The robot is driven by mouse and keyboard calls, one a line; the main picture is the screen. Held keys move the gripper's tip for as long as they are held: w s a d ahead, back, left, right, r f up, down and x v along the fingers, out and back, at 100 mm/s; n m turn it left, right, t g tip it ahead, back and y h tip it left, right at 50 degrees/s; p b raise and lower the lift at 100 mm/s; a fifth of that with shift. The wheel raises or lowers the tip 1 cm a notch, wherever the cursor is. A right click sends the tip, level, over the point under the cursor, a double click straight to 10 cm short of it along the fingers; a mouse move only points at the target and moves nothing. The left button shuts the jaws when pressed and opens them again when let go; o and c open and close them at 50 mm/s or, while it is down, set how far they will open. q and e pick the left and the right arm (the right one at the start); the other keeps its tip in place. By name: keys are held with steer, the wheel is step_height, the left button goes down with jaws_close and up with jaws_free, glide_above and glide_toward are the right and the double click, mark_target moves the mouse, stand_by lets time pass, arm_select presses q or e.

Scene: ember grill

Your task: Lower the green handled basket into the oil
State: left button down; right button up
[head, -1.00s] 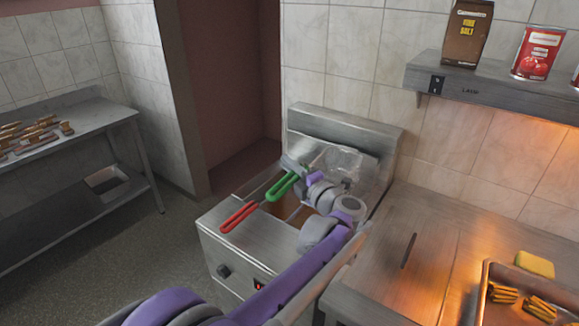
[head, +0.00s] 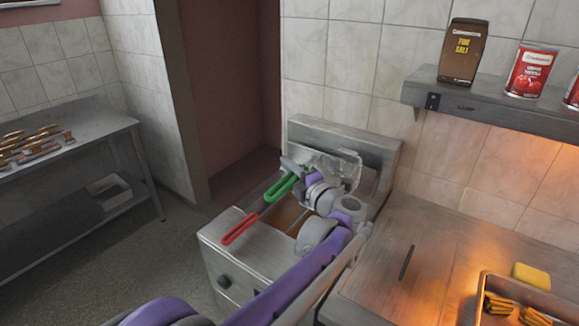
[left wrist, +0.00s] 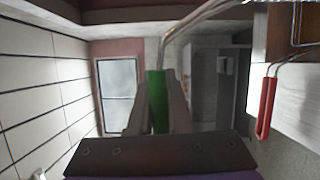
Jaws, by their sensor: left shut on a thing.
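My left gripper (head: 293,177) is shut on the green handle (head: 284,188). In the left wrist view the green handle (left wrist: 157,100) stands between the two fingers. The wire basket (head: 340,170) on that handle shows as a pale mesh above the back of the fryer (head: 225,255), partly hidden by my wrist. Brown oil (head: 288,215) shows in the open vat below. I cannot tell whether the basket touches the vat's back edge. My right gripper is not in view.
A red handle (head: 241,229) lies over the fryer's front left; the wrist view shows it too (left wrist: 266,105). A steel counter (head: 385,285) with a tray (head: 485,300) and yellow sponge (head: 531,276) is at right. A shelf (head: 480,105) hangs above.

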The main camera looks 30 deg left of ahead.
mark_target(282, 178)
arm_select(q)
steer(key=shift+s+a, duration=0.2)
steer(key=shift+s, duration=2.05)
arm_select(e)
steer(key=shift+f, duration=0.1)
arm_select(q)
steer(key=shift+w, duration=0.1)
